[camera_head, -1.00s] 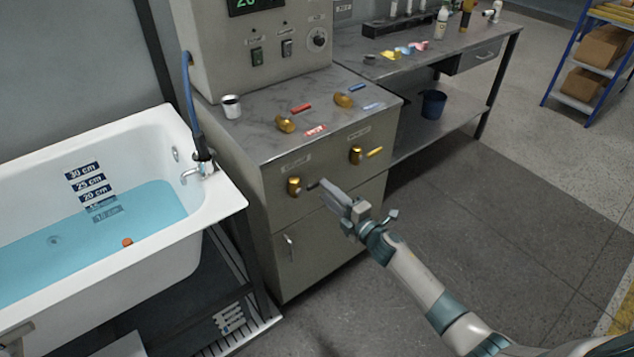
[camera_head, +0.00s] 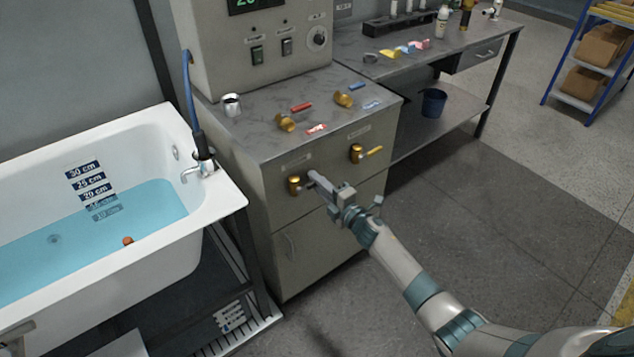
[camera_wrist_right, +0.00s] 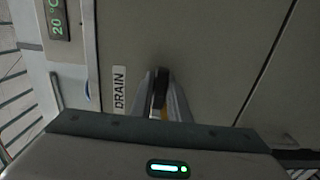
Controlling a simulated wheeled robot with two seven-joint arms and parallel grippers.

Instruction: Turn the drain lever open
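The drain lever has a gold hub (camera_head: 294,185) on the cabinet front, at the left under a small label. Its short dark handle (camera_wrist_right: 160,88) shows in the wrist view, beside the label reading DRAIN (camera_wrist_right: 119,90). My right gripper (camera_head: 313,178) is at the handle, just right of the hub. In the wrist view the right fingers (camera_wrist_right: 163,95) lie close on both sides of the handle and look shut on it. The fingers hide most of the handle in the head view.
A second gold lever with a yellow handle (camera_head: 371,152) is right of the drain lever. The white bathtub (camera_head: 222,200) with blue water is at left. Open floor lies right of the cabinet.

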